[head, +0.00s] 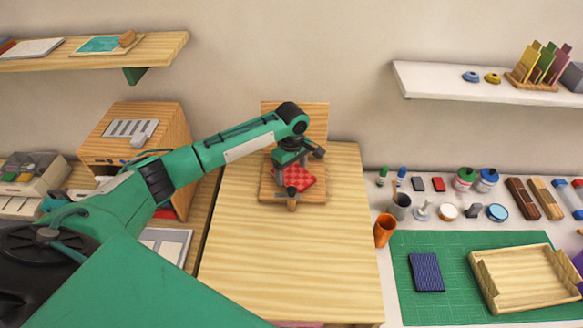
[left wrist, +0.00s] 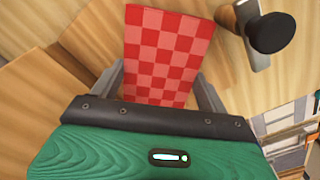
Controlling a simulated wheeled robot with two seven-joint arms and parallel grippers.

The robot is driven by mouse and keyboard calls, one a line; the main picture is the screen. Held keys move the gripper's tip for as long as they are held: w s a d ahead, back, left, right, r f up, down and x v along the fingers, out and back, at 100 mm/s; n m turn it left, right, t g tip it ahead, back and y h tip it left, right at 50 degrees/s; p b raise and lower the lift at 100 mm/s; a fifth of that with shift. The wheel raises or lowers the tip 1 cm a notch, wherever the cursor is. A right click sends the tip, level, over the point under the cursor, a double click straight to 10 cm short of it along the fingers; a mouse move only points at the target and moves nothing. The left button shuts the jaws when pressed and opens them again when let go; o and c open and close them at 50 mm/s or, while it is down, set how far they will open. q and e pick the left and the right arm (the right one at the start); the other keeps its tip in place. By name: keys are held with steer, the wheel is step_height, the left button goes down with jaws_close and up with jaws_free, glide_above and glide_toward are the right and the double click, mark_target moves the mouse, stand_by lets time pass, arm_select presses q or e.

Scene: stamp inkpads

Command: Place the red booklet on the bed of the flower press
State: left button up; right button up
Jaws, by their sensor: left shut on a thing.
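The red checkered booklet (head: 307,180) is over the wooden bed (head: 266,191) of the flower press, in the middle of the head view. The press has an upright wooden board (head: 316,118) behind it. My left gripper (head: 291,183) points down over the bed and is shut on the booklet. In the left wrist view the booklet (left wrist: 162,50) lies between the two grey fingers. A dark knob (left wrist: 272,32) shows beside it there. I cannot tell whether the booklet touches the bed. My right gripper is not in view.
The press stands at the back of a wooden table (head: 290,260), whose front is clear. To the right, a green mat (head: 440,302) holds a dark blue pad (head: 427,272) and a wooden tray (head: 535,301). An orange cup (head: 385,230) stands near the table's right edge.

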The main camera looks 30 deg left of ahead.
mark_target(292, 171)
arm_select(q)
steer(key=shift+w+a+f, duration=0.15)
steer(key=shift+w, duration=0.1)
steer(key=shift+w+f, duration=0.1)
steer(key=shift+f, duration=0.2)
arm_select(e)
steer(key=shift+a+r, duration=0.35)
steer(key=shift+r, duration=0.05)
arm_select(q)
steer(key=shift+f+p, duration=0.1)
steer(key=shift+p, duration=0.2)
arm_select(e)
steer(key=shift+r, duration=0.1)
arm_select(q)
steer(key=o, duration=1)
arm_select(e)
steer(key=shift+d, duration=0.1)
arm_select(q)
step_height(292, 171, up, 12)
steer(key=shift+r+b, duration=0.15)
steer(key=shift+b, duration=1.1)
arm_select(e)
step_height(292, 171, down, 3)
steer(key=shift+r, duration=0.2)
